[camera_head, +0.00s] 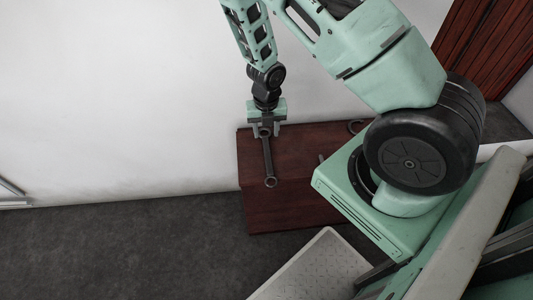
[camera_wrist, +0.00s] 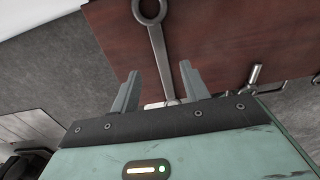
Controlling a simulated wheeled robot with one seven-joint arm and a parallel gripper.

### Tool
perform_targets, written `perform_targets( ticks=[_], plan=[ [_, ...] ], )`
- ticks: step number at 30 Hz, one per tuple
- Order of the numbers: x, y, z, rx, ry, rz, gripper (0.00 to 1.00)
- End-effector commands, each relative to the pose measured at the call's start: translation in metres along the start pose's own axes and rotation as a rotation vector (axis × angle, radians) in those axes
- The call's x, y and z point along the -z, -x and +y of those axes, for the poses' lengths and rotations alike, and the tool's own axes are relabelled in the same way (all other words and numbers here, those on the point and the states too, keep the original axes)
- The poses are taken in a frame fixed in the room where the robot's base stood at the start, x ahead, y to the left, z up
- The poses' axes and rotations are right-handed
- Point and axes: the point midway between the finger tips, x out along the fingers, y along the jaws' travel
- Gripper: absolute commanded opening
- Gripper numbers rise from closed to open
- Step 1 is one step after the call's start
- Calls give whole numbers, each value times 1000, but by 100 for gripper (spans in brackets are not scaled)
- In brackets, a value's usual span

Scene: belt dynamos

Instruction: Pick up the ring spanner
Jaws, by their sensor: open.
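The ring spanner (camera_head: 268,161) is a grey metal spanner with a ring at its near end, over the dark red wooden surface (camera_head: 257,210). In the wrist view, the spanner (camera_wrist: 159,52) runs lengthwise down between the two fingers. My gripper (camera_head: 266,134) is at the spanner's far end in the head view. In the wrist view, my gripper (camera_wrist: 160,82) is open, with one finger on each side of the shaft and a gap on both sides. The spanner's lower end is partly hidden by the gripper body.
Another metal object (camera_wrist: 254,80) lies to the right on the wooden surface in the wrist view. A white wall (camera_head: 120,100) stands behind, and grey floor (camera_head: 130,245) is clear to the left.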

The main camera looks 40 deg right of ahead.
Motion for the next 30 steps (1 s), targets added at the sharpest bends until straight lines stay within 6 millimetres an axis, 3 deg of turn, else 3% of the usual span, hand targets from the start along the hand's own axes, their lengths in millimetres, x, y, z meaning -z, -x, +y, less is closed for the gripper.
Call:
perform_targets(
  ticks=[1, 8, 16, 26, 30],
  plan=[
    [0, -9, 0, 0, -1, 0, 45],
    [0, -24, 0, 0, -2, 0, 45],
    [0, -62, -1, 1, -2, 0, 45],
    [0, -66, -1, -1, -2, -1, 45],
    [0, -66, -1, -1, -2, -1, 6]
  ],
)
